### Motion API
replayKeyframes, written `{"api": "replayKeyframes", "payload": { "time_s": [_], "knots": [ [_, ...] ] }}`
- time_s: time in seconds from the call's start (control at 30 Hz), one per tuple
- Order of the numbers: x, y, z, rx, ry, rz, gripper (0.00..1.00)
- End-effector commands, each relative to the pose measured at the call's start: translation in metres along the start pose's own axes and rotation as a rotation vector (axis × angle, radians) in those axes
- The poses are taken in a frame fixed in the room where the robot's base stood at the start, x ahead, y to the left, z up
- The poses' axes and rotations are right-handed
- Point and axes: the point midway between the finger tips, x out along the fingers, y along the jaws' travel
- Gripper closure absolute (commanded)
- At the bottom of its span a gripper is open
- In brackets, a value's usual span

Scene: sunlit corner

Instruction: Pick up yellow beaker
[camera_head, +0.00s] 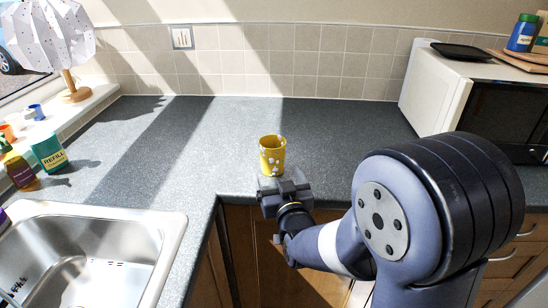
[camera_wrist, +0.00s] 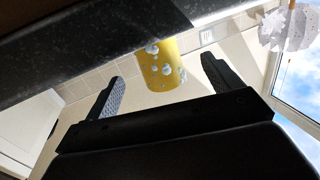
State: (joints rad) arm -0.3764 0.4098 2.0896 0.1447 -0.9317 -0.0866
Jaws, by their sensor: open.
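The yellow beaker (camera_head: 272,155) stands upright on the grey worktop near its front edge, with pale spots on its side. In the wrist view the beaker (camera_wrist: 160,66) appears upside down, in line with the space between the two fingers. My gripper (camera_head: 284,186) is just in front of the beaker at the counter edge and hides part of its base in the head view. The wrist view shows my gripper (camera_wrist: 163,88) open with its fingers spread wide and nothing held. Whether the fingertips reach beside the beaker I cannot tell.
A steel sink (camera_head: 90,255) is at the front left. A green refill box (camera_head: 49,152) and bottles stand at the left. A white microwave (camera_head: 433,85) stands at the right. A lamp (camera_head: 62,40) is on the sill. The worktop behind the beaker is clear.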

Motion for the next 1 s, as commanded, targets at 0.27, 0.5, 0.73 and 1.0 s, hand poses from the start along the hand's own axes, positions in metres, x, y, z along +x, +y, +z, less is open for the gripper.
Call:
{"api": "replayKeyframes", "payload": {
  "time_s": [0.27, 0.5, 0.73, 1.0],
  "knots": [
    [0.024, 0.001, -0.001, 0.0, 0.002, -0.001, 0.14],
    [0.054, 0.006, -0.001, 0.0, -0.001, 0.001, 0.14],
    [0.073, 0.005, 0.0, 0.0, 0.002, -0.001, 0.14],
    [0.073, 0.005, 0.0, 0.0, 0.002, -0.002, 0.18]
  ]
}}
